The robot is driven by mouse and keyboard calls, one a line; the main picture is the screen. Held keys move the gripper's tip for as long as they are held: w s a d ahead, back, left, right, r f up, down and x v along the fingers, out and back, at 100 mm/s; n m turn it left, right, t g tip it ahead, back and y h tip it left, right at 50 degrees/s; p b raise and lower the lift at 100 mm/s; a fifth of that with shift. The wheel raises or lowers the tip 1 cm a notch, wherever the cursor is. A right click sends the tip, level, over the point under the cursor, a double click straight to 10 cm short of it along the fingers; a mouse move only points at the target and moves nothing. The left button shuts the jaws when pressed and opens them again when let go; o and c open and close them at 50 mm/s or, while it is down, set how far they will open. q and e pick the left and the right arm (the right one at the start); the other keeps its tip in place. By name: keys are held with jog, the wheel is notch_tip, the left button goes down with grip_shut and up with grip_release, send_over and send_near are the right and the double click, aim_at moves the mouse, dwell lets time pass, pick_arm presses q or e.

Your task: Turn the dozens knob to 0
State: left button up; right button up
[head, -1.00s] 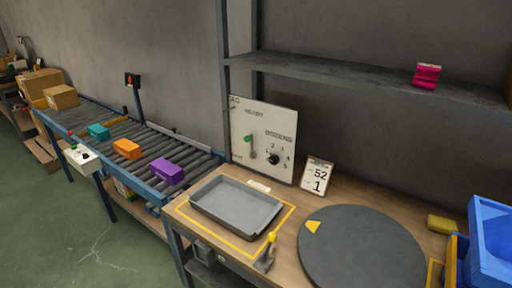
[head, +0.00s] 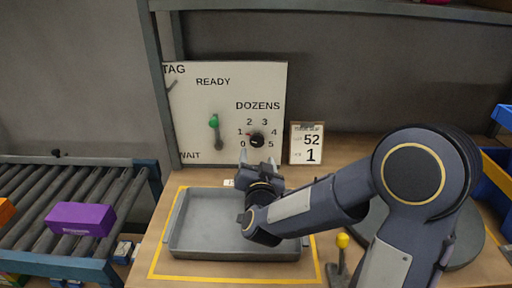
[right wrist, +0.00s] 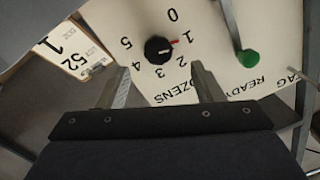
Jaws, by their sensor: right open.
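The black dozens knob (head: 257,140) is on the white panel (head: 205,125), inside a ring of numbers 0 to 5. In the right wrist view the knob (right wrist: 157,49) shows a red pointer mark directed at the 1. My right gripper (head: 257,160) is open and empty, just below and in front of the knob. In the right wrist view its two fingers (right wrist: 159,76) are spread, with the knob between and beyond their tips, apart from both. My left gripper is not in view.
A green-tipped lever (head: 214,122) is left of the knob, between READY and WAIT. A card (head: 306,143) reading 52 and 1 stands to the right. A grey tray (head: 185,245) lies below my arm. A purple box (head: 82,218) sits on the roller conveyor at left.

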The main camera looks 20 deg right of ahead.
aim_at(257, 143)
jog(key=x, duration=0.7)
jog(key=shift+w+d+r, duration=0.1)
jog(key=shift+w+d, duration=0.15)
jog(key=shift+d, duration=0.05)
jog(key=shift+c, duration=0.3)
jog(key=c, duration=0.9)
